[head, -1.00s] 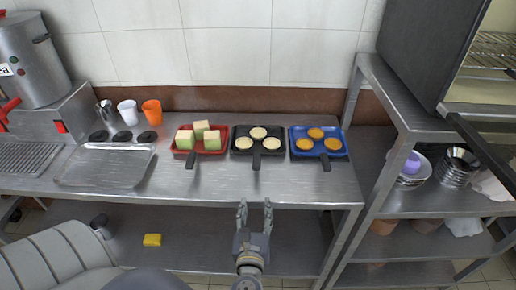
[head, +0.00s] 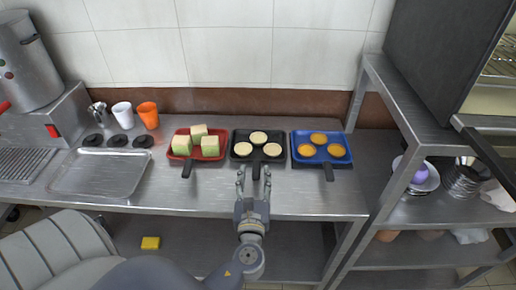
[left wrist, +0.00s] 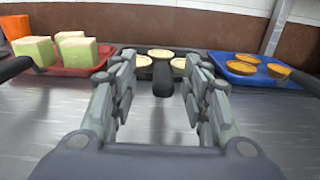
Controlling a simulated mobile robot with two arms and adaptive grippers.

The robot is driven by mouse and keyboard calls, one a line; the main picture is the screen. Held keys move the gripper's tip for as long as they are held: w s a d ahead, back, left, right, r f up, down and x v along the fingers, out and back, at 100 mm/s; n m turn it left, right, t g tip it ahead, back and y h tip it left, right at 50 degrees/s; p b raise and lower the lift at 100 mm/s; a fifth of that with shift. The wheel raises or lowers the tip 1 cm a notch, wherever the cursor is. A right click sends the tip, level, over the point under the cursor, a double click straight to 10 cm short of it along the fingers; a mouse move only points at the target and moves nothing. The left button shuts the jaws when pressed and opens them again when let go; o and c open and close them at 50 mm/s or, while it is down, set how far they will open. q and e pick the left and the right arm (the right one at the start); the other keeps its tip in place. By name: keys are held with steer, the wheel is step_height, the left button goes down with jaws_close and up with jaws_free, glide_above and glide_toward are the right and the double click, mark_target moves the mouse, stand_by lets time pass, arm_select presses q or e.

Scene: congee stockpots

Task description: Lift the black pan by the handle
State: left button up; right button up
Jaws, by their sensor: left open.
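The black pan (head: 237,154) sits on the steel counter between a red pan and a blue pan and holds pale round pastries. Its handle (head: 256,169) points toward me. It also shows in the left wrist view, where the handle (left wrist: 162,80) stands between my fingers with a gap on each side. My left gripper (head: 254,172) is open, its fingertips near the front end of the handle and not closed on it. My right gripper is not in view.
The red pan (head: 183,142) with green-sided cubes stands left, the blue pan (head: 320,154) with orange pastries right. A metal tray (head: 97,188), cups (head: 148,114) and black discs are at the left. A shelf rack (head: 412,100) stands at the right.

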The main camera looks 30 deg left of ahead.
mark_target(257, 163)
arm_select(q)
steer(key=shift+w+a, duration=0.2)
steer(key=shift+w, duration=0.15)
steer(key=shift+w+a, duration=0.15)
steer(key=shift+w, duration=0.15)
steer(key=p+x, duration=0.1)
steer(key=x, duration=0.3)
steer(key=shift+w+f, duration=0.15)
steer(key=shift+w, duration=0.05)
steer(key=shift+w+f, duration=0.1)
steer(key=shift+w, duration=0.1)
steer(key=shift+c, duration=1.1)
jaws_close()
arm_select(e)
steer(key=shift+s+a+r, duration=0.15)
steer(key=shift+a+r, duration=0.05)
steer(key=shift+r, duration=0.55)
